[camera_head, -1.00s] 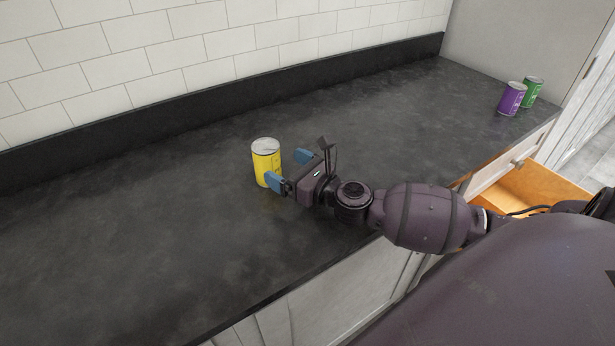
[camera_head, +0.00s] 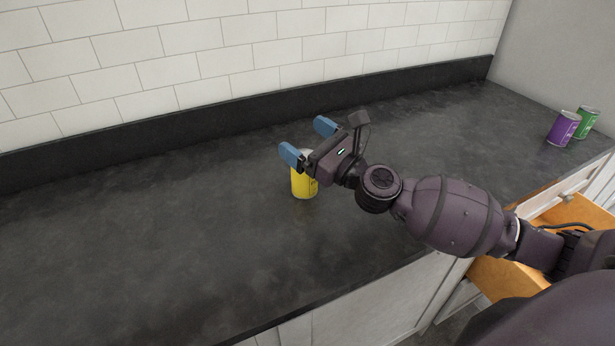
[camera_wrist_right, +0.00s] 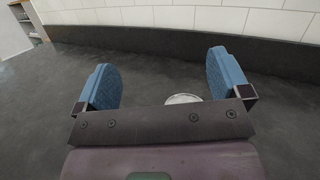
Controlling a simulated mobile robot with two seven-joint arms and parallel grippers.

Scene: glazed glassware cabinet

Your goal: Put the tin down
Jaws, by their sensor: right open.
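The yellow tin (camera_head: 304,184) stands upright on the dark countertop in the head view. Its upper part is partly hidden behind my right gripper. In the right wrist view only its pale round top (camera_wrist_right: 182,99) shows, just past the gripper's body. My right gripper (camera_head: 308,140) is open, with its two blue fingers spread, and sits above the tin's top. Nothing is between the fingers in the wrist view (camera_wrist_right: 163,78). My left gripper is not in view.
A purple tin (camera_head: 563,128) and a green tin (camera_head: 587,122) stand at the counter's far right end. An open wooden drawer (camera_head: 500,278) juts out below the front edge. A tiled wall runs along the back. The counter (camera_head: 130,240) left of the tin is clear.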

